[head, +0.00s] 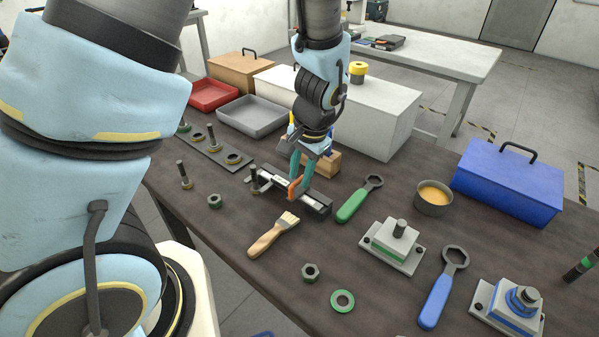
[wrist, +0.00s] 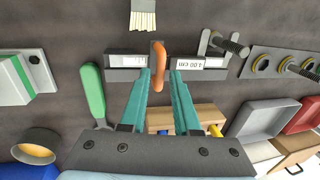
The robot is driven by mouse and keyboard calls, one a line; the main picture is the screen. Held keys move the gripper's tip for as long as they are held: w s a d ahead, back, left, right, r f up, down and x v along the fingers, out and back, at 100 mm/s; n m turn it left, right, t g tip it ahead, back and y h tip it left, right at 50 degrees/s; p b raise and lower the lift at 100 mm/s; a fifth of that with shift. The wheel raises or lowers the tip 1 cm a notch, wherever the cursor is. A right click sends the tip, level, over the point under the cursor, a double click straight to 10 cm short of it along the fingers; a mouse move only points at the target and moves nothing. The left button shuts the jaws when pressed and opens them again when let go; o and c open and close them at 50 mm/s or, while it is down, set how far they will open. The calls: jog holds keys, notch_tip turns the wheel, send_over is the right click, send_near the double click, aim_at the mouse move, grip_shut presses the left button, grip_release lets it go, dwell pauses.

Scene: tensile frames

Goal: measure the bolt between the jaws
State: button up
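A dark measuring tool (head: 318,202) lies on the table with a pale bar, two jaws and an orange handle (head: 293,188). The bolt (head: 255,178) stands upright at the jaw end on the left; in the wrist view the bolt (wrist: 231,43) is between the two jaws, with space around it. A display (wrist: 190,62) there reads 4.00 cm. My gripper (head: 299,172) reaches down over the tool. In the wrist view its teal fingertips (wrist: 160,72) straddle the orange handle, with a narrow gap seeming to show beside it.
A brush (head: 272,236) lies in front of the tool, and a green wrench (head: 359,200) lies to its right. A white block (head: 385,115) stands behind. A blue box (head: 507,185) is at the right.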

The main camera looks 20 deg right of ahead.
jog(key=shift+o, duration=0.9)
jog(key=shift+r, duration=0.1)
notch_tip(320, 180, up, 10)
jog(key=s+d+b, duration=0.1)
jog(key=s, duration=0.1)
jog(key=shift+r+b, duration=0.2)
jog(key=shift+b, duration=0.1)
jog(key=shift+w, duration=0.1)
jog(key=w+a+n, duration=0.2)
jog(key=a+n, duration=0.1)
jog(key=a, duration=0.6)
jog(key=w+a+n, duration=0.2)
jog(key=a+n, duration=0.2)
jog(key=a, duration=0.5)
jog(key=w+a+n+h, duration=0.1)
jog(key=a+n, duration=0.3)
jog(key=a, duration=0.5)
jog(key=shift+w+a+f, duration=0.3)
jog(key=shift+w+f, duration=0.1)
jog(key=shift+f, duration=0.05)
jog(key=shift+c, duration=0.2)
